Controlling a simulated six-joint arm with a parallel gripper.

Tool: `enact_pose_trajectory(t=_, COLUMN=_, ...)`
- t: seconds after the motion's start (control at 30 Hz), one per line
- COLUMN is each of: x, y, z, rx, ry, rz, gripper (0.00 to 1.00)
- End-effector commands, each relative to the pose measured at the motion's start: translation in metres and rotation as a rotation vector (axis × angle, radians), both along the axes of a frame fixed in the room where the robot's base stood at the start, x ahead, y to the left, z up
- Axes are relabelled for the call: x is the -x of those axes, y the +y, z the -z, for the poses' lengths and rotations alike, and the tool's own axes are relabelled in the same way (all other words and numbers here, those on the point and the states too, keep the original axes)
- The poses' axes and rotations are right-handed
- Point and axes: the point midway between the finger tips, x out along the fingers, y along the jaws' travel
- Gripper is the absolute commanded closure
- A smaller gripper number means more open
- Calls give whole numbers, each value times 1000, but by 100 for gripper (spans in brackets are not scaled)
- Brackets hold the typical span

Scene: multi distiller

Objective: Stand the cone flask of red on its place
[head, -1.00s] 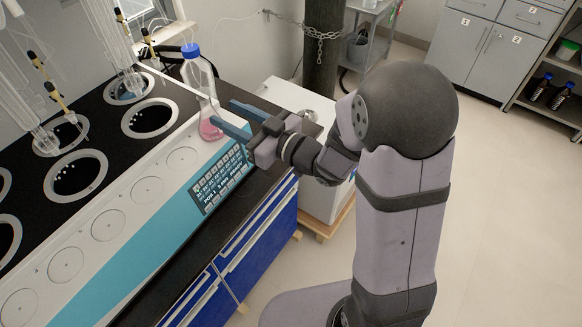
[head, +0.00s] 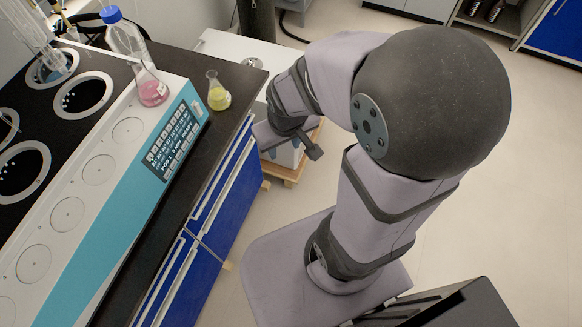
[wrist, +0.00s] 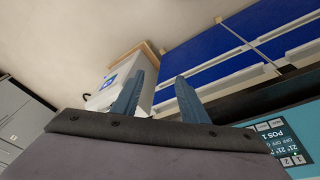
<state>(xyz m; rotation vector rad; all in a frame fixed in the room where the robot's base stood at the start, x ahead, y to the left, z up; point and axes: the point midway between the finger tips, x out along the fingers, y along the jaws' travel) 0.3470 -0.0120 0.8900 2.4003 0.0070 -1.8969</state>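The cone flask of red liquid (head: 152,92) stands upright at the far end of the distiller's white ledge (head: 83,190), in the head view. Any circle beneath it is hidden. Several bare round places (head: 98,169) line the ledge nearer the camera. My gripper (wrist: 158,85) is open in the wrist view, with two blue fingers apart and nothing between them. In the head view its fingers are not clearly visible; my wrist is right of the bench, apart from the flask.
A cone flask of yellow liquid (head: 219,96) stands on the black bench top, right of the distiller. A blue-capped bottle (head: 122,34) stands behind the red flask. Blue drawers (head: 225,185) front the bench. A white box (head: 228,48) stands beyond it. Open floor lies right.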

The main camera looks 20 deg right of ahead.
Motion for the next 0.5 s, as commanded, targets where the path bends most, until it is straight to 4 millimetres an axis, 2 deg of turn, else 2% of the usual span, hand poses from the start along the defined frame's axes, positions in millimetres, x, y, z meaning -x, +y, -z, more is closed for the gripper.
enact_pose_trajectory(t=0.1, x=35, y=5, z=-1, rx=-24, ry=120, rz=33, gripper=60)
enact_pose_trajectory(t=0.2, x=55, y=9, z=-2, rx=-42, ry=188, rz=49, gripper=60)
enact_pose_trajectory(t=0.3, x=65, y=11, z=-3, rx=-52, ry=224, rz=55, gripper=60)
enact_pose_trajectory(t=0.5, x=68, y=12, z=-3, rx=-55, ry=235, rz=57, gripper=60)
